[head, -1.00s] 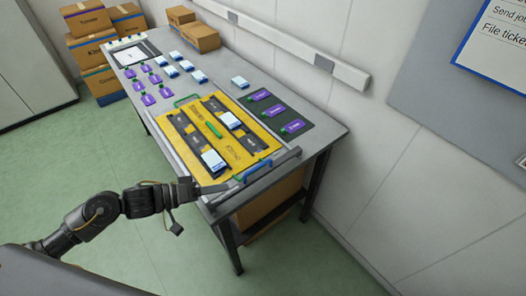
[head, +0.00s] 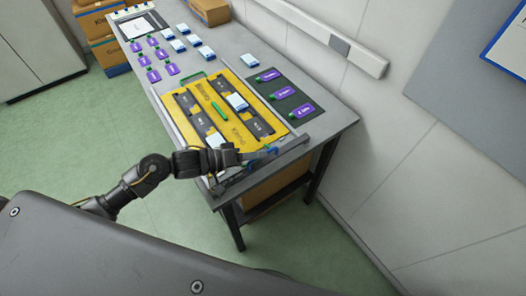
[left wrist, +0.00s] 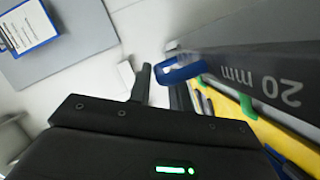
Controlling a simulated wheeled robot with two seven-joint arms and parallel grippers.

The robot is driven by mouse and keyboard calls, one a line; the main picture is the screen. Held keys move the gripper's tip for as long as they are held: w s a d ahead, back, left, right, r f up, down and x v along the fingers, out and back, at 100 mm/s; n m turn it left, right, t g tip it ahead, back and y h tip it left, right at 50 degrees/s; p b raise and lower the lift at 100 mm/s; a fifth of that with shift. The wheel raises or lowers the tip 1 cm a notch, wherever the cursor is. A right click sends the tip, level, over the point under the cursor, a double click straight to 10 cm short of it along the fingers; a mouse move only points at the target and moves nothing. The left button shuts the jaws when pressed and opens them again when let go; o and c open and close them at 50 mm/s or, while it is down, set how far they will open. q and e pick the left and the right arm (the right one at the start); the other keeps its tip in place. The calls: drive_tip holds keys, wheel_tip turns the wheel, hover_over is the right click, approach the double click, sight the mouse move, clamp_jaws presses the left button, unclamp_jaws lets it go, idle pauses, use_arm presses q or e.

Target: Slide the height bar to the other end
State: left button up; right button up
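The grey height bar (head: 285,153) lies across the near end of the table, past the near edge of the yellow board (head: 247,128). In the left wrist view the bar (left wrist: 260,75) reads "20 mm" and fills the right side. A blue handle (left wrist: 180,72) shows beside it, just past my fingertips. My left gripper (head: 262,154) is over the bar and the board's near edge, partly hiding both. In the left wrist view its fingers (left wrist: 160,88) stand apart with nothing clearly held between them. My right gripper is not in view.
Purple labelled items lie on a dark mat (head: 290,101) and further left. A wall rail (head: 335,42) runs behind the table. Cardboard boxes (head: 103,45) stand at the back left.

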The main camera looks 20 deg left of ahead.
use_arm(q)
drive_tip(key=shift+x, duration=1.2)
clamp_jaws()
